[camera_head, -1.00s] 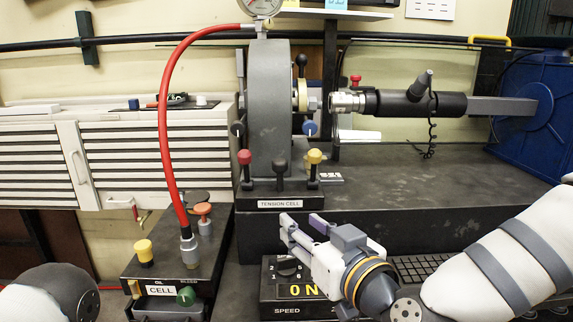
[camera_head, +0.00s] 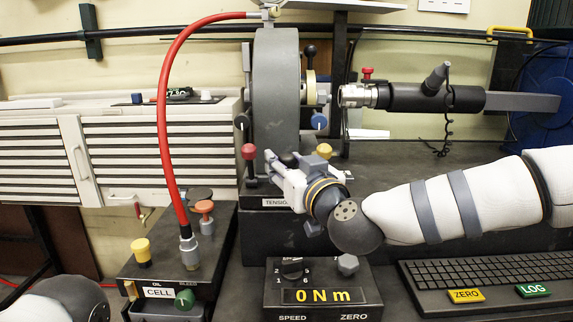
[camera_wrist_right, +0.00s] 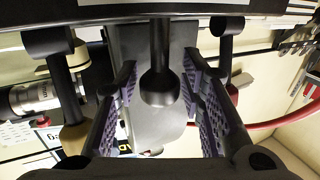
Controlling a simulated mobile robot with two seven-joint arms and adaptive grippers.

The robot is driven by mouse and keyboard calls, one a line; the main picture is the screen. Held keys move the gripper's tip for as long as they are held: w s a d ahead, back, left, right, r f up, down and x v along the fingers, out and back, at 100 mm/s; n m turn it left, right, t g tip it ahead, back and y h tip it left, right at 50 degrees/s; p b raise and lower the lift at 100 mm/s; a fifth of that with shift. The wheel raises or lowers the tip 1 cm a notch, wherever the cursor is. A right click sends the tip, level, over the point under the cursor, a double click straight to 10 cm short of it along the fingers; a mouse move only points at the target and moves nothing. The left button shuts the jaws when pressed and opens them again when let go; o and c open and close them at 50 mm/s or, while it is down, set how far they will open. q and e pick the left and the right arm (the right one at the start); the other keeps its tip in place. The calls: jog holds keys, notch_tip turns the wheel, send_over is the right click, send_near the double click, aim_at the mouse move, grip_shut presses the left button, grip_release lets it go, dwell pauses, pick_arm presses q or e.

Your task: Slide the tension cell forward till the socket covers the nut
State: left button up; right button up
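The tension cell, a thick upright grey disc (camera_head: 275,95), stands on a black labelled base (camera_head: 276,203) at the bench edge. A small metal nut (camera_head: 323,97) sticks out on its right side. The silver socket (camera_head: 362,95) faces it from the black torque tool (camera_head: 425,99), with a gap between them. My right gripper (camera_head: 276,165) is at the cell's front, by the middle black-knobbed lever. In the right wrist view, that black knob (camera_wrist_right: 160,86) sits between the open, purple-padded fingers, with space on both sides. My left gripper is out of view; only part of its arm shows lower left.
Red-knobbed (camera_head: 249,152) and yellow-knobbed (camera_head: 323,150) levers flank the gripper closely. A red hose (camera_head: 166,120) arches left to the CELL pump box (camera_head: 170,260). A readout (camera_head: 318,296) shows 0 Nm; a keyboard (camera_head: 480,275) lies at right.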

jog(key=shift+c, duration=0.2)
grip_shut()
jog(key=shift+d+r, duration=0.1)
jog(key=shift+d, duration=0.25)
jog(key=d+p, duration=0.1)
jog(key=d, duration=0.4)
jog(key=shift+d, duration=0.3)
jog(key=shift+w, duration=0.1)
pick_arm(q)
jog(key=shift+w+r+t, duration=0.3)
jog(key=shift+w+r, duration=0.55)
pick_arm(e)
jog(key=shift+o, duration=0.2)
grip_release()
